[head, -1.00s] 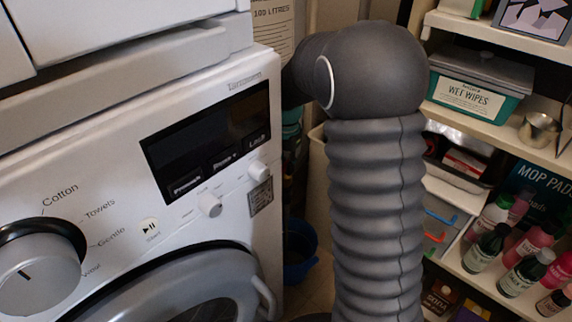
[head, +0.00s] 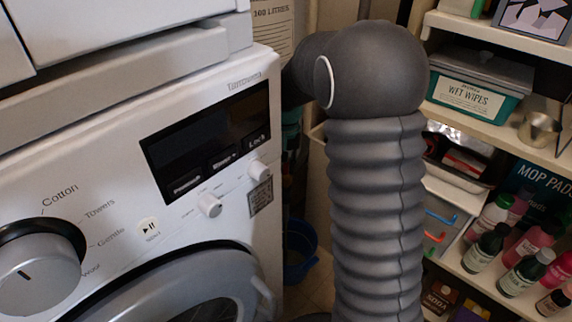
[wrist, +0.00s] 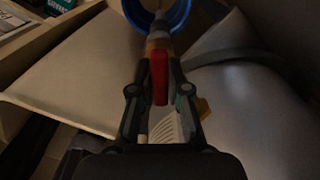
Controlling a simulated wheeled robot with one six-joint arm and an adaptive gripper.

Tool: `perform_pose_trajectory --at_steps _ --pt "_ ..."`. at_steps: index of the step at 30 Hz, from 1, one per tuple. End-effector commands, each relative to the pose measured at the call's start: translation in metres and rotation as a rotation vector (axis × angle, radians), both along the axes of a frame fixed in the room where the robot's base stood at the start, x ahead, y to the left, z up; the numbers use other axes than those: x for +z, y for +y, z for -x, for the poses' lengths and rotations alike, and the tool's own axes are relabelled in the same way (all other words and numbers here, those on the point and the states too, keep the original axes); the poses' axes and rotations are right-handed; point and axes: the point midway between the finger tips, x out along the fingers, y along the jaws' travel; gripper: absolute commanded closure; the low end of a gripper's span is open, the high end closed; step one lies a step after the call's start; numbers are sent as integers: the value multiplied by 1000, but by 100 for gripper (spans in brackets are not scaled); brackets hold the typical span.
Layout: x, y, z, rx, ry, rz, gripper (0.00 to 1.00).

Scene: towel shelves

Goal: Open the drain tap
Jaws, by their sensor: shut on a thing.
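The drain tap shows in the wrist view as a red lever (wrist: 159,82) with a brass-coloured body (wrist: 158,45) and a pale spout beyond it. My gripper (wrist: 159,66) is shut on the red lever, one dark finger on each side of it. The lever lies roughly in line with the fingers. A blue bucket (wrist: 178,20) is beyond the spout at the top of the wrist view; it also shows low between washer and arm in the head view (head: 300,250). My arm hides the tap and my gripper in the head view.
A white washing machine (head: 215,110) fills the left of the head view. Shelves with a wet wipes box (head: 468,95) and several bottles (head: 488,250) stand close on the right. A panel labelled 100 litres (head: 272,30) is behind. The gap between is narrow.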

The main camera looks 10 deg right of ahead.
Motion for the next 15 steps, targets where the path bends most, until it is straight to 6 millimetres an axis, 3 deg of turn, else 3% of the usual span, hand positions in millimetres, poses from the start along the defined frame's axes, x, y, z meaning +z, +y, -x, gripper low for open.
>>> perform_pose_trajectory --at_steps 9,10,12,13,15 --pt "0 0 0 1 1 0 100" --pt "0 0 0 1 1 0 82" --pt "0 0 0 1 1 0 64" --pt "0 0 0 1 1 0 58" --pt "0 0 0 0 1 0 58"
